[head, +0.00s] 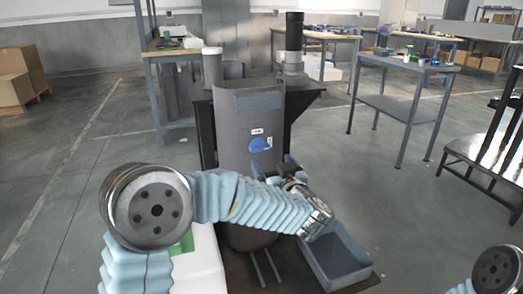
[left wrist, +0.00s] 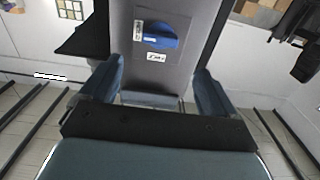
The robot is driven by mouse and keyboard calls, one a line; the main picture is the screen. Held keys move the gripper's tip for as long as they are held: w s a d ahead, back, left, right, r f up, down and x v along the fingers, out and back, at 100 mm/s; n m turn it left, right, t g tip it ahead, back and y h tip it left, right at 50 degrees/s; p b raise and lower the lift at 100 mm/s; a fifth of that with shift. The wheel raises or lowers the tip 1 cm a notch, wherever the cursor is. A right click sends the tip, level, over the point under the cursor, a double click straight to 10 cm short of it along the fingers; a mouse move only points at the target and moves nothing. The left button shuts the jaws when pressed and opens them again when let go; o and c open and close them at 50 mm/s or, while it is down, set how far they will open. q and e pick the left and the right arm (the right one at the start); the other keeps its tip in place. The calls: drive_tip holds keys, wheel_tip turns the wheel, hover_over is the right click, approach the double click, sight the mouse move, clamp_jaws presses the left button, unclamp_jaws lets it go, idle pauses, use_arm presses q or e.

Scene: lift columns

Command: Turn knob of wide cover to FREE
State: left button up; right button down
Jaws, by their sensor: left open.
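The wide cover (head: 237,120) is a tall, dark grey curved panel standing in front of me. Its blue knob (head: 261,144) is on the front face, with a small white label above it in the head view. In the left wrist view the knob (left wrist: 160,41) lies roughly crosswise, with white labels beside and below it; their words are too small to read. My left gripper (left wrist: 157,88) is open and empty, its two blue fingers spread wide, apart from the knob. In the head view the left gripper (head: 280,170) is just below and right of the knob. My right gripper is out of view.
A blue-grey open bin (head: 335,258) stands low at the right of the cover. A black cylinder (head: 293,40) and a pale cylinder (head: 212,66) rise behind it. A workbench (head: 405,64) stands farther right. Open floor lies to the left.

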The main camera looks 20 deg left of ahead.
sight(261, 148)
use_arm(q)
drive_tip(key=p+x, duration=0.1)
drive_tip(key=x, duration=0.9)
drive_tip(key=shift+f, duration=0.1)
